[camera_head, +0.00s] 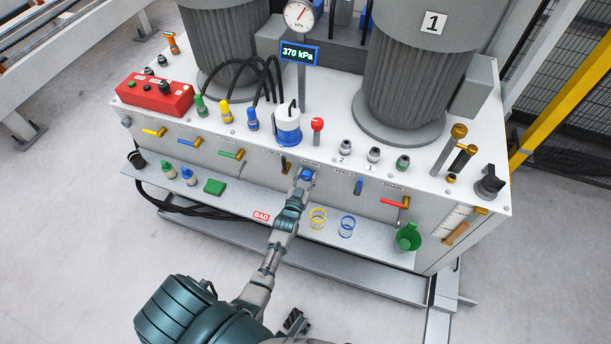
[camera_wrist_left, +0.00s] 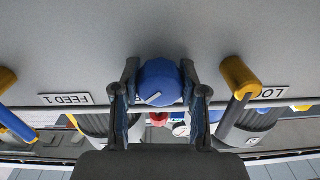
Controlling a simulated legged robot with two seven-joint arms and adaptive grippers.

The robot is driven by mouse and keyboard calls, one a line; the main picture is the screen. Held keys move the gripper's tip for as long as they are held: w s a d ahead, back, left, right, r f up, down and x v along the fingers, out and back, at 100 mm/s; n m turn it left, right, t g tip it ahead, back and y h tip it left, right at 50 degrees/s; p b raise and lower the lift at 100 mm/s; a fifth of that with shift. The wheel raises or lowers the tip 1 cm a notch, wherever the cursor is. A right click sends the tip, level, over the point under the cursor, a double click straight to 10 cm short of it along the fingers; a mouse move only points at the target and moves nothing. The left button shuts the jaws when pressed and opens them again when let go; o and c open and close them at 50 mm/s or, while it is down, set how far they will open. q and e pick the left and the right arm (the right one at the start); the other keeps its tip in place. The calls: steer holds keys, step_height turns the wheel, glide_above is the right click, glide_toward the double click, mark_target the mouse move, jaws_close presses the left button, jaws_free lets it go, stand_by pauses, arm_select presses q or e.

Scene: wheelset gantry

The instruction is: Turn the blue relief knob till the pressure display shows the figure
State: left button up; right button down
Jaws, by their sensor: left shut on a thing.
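The blue relief knob (camera_head: 306,174) sits on the front panel of the white cabinet in the head view. The pressure display (camera_head: 300,53) reads 370 kPa in green. A round dial gauge (camera_head: 299,15) stands above it with a red needle. My right gripper cannot be made out; a small dark part shows at the bottom edge.
The lock lever (camera_head: 286,165) is left of the knob and the blue feed lever (camera_head: 358,186) is right of it. A red drain lever (camera_head: 397,202) and green cup (camera_head: 408,237) are farther right. Yellow rings (camera_head: 317,218) and blue rings (camera_head: 347,226) lie on the shelf below.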

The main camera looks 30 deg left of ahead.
arm_select(q)
steer(key=o, duration=0.9)
steer(key=shift+s+f, duration=0.1)
steer(key=shift+f, duration=0.05)
steer(key=shift+o, duration=1.2)
steer(key=shift+d, duration=0.15)
steer(key=shift+s, duration=0.15)
steer(key=v, duration=1.1)
steer(key=shift+s+d, duration=0.2)
steer(key=shift+s, duration=0.1)
steer(key=shift+a, duration=0.1)
